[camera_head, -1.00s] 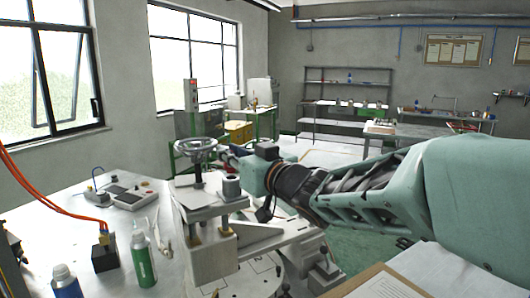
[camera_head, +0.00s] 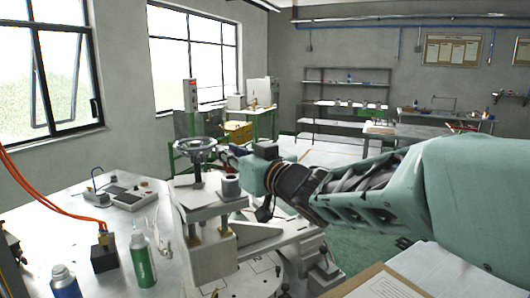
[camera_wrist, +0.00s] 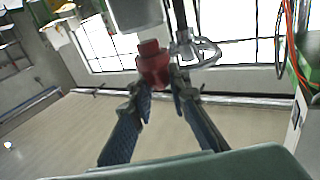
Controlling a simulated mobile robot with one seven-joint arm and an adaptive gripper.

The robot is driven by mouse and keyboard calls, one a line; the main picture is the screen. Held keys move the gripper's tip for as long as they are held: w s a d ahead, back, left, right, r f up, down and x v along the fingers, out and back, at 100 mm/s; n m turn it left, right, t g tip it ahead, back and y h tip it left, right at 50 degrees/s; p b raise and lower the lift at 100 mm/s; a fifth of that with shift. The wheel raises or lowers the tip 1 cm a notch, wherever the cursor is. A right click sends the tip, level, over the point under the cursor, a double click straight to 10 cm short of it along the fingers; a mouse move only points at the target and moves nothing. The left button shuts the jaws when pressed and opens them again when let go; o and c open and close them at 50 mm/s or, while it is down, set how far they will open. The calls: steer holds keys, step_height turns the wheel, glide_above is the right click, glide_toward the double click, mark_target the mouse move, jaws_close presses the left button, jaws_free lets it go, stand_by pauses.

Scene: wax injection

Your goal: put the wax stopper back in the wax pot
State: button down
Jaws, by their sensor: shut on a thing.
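The red stopper (camera_wrist: 153,66) is in the wrist view, which looks upside down. My gripper (camera_wrist: 162,84) is shut on it, its two dark fingers reaching up the picture. The stopper's narrower end faces a grey block-like body (camera_wrist: 136,13), probably the wax pot, with a small gap between them in the picture. In the head view a grey cylinder (camera_head: 231,188), likely the same pot, stands on the press. My gripper is close behind and above it there, its tips and the stopper too small or hidden to make out.
A handwheel (camera_head: 197,146) on the press stands close beside my gripper; it also shows in the wrist view (camera_wrist: 195,52). The press (camera_head: 211,249) fills the table's right part. A green bottle (camera_head: 142,262), blue bottle (camera_head: 66,284) and control box (camera_head: 132,198) are on the left.

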steer(key=shift+f+b, duration=1.1)
steer(key=shift+f, duration=0.1)
steer(key=c, duration=1.8)
jaws_free()
steer(key=shift+o, duration=0.2)
steer(key=shift+s, duration=0.1)
steer(key=v, duration=1.2)
